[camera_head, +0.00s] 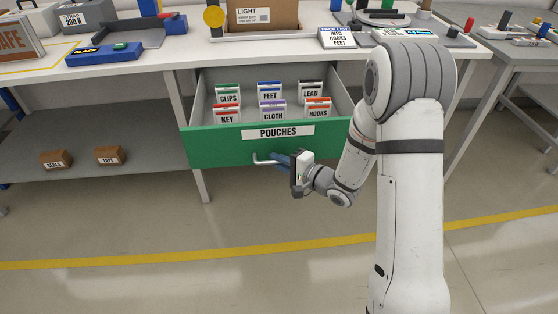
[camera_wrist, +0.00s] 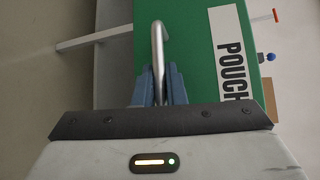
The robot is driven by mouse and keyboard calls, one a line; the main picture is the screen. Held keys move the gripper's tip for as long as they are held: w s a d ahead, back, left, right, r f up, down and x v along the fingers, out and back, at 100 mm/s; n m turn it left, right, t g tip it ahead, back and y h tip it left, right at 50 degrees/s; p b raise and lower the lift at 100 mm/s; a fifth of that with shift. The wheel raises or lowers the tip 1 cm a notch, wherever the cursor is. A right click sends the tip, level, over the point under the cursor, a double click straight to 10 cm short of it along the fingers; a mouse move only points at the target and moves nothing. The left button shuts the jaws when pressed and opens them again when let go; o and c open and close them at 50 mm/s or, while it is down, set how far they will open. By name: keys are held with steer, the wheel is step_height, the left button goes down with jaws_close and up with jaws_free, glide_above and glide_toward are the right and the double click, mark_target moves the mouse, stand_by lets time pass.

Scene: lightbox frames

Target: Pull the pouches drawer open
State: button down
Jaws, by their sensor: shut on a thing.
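The pouches drawer (camera_head: 215,149) has a green front with a white label reading POUCHES, and it stands pulled out from under the workbench. Inside it are several pouches labelled CLIPS, FEET, LEAD, KEY, CLOTH and HOOKS. Its metal bar handle (camera_head: 262,161) sticks out below the label. My gripper (camera_head: 281,160) is shut on the right part of the handle, with its blue fingers around the bar. In the wrist view, the blue fingers of my gripper (camera_wrist: 160,86) close on the handle (camera_wrist: 157,40) in front of the green drawer front (camera_wrist: 194,45).
The white bench top (camera_head: 215,52) above carries a LIGHT box (camera_head: 262,16), a blue-edged tray and small items. A grey lower shelf (camera_head: 100,178) at left holds two small brown boxes. The floor in front of the drawer is clear, with a yellow line (camera_head: 200,260).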

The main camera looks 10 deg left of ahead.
steer(key=c, duration=1.5)
jaws_free()
steer(key=p+v, duration=0.1)
steer(key=v, duration=0.6)
steer(key=shift+s+d, duration=0.15)
steer(key=shift+d, duration=0.25)
